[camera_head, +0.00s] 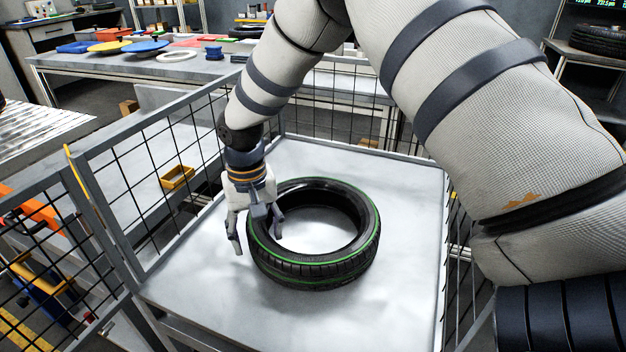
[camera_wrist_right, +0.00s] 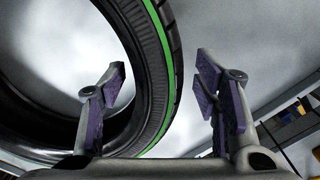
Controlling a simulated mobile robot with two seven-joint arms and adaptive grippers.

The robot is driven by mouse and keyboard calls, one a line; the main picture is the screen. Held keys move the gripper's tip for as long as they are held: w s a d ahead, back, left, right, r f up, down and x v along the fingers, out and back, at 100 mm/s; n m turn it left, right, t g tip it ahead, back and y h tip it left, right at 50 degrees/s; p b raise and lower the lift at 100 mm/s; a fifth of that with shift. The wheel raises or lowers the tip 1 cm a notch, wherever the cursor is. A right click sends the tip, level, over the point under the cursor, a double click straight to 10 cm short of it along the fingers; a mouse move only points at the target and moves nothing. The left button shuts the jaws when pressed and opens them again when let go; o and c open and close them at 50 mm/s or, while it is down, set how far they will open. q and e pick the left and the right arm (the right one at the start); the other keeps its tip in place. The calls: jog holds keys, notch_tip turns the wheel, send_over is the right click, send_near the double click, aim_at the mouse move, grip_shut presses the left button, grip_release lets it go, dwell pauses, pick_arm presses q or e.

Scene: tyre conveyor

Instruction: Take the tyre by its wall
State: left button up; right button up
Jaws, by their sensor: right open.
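A black tyre (camera_head: 325,267) with green stripes lies flat on a pale grey platform (camera_head: 405,235). My right gripper (camera_head: 257,238) points down at the tyre's left side and is open. One finger is over the tyre's hole and the other is outside the tread. In the right wrist view the tyre wall (camera_wrist_right: 150,75) passes between the two spread fingers (camera_wrist_right: 162,80), with a gap visible on the outer side. Contact with the inner finger cannot be told. My left gripper is not in view.
Black wire mesh fences (camera_head: 160,175) with grey frames stand along the platform's left, back and right sides. A workbench (camera_head: 130,62) with coloured discs stands behind. The platform in front of the tyre is clear.

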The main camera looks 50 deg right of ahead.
jog(key=shift+w+f, duration=0.1)
jog(key=shift+f, duration=0.75)
jog(key=shift+r, duration=0.1)
grip_shut()
